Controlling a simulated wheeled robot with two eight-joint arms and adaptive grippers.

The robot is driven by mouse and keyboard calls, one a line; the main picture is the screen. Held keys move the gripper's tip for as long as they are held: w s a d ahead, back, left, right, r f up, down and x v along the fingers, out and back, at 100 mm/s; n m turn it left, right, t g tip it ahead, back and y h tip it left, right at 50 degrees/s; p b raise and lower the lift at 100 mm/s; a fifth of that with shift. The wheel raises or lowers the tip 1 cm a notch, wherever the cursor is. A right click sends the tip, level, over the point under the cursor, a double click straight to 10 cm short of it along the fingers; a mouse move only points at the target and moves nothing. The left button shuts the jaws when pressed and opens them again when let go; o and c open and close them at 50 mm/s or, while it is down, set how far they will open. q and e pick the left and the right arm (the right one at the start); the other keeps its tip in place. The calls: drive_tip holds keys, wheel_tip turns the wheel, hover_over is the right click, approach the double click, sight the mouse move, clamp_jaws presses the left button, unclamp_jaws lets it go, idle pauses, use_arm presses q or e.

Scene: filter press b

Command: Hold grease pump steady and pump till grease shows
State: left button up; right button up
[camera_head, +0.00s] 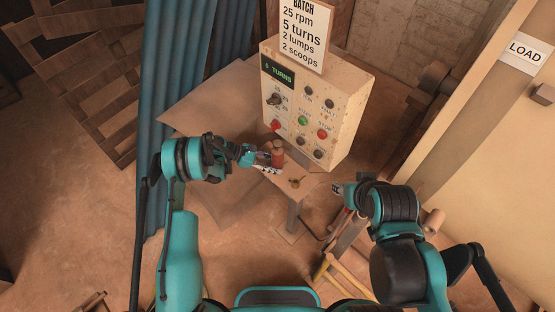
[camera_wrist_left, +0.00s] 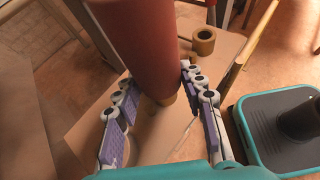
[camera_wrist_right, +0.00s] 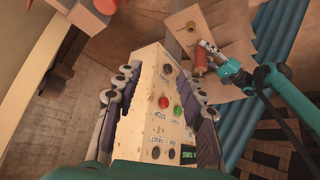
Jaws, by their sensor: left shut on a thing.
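The grease pump, a dull red cylinder (camera_head: 278,157), stands upright on a small wooden table (camera_head: 204,104) in front of the control box. It also shows large in the left wrist view (camera_wrist_left: 143,45) and small in the right wrist view (camera_wrist_right: 200,62). My left gripper (camera_head: 266,159) is shut on the pump from the left, one finger on each side near its lower part. My right gripper (camera_head: 338,189) is open and empty, to the right of the table and apart from the pump. No grease can be made out.
A small brass ring-like piece (camera_head: 296,182) lies on the table near the pump. A blue curtain (camera_head: 190,80) hangs left. A LOAD label (camera_head: 525,52) is at right.

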drive_tip(key=shift+w, duration=0.15)
drive_tip(key=c, duration=0.8)
drive_tip(key=shift+w+a+r, duration=0.15)
drive_tip(key=shift+w+a, duration=0.1)
drive_tip(key=shift+w, duration=0.05)
clamp_jaws()
drive_tip(key=w+a+f+n+y, duration=0.2)
drive_tip(key=w+a+n+y, duration=0.1)
drive_tip(key=w, duration=0.7)
drive_tip(key=w+a+f+n+y, duration=0.1)
drive_tip(key=w+a+n+y, duration=0.2)
drive_tip(key=w+a+n, duration=0.3)
drive_tip(key=w+a, duration=0.2)
drive_tip(key=w, duration=0.2)
drive_tip(key=shift+w+a+f+g, duration=0.2)
drive_tip(key=shift+w+f+g, duration=0.05)
drive_tip(key=shift+f+g, duration=0.15)
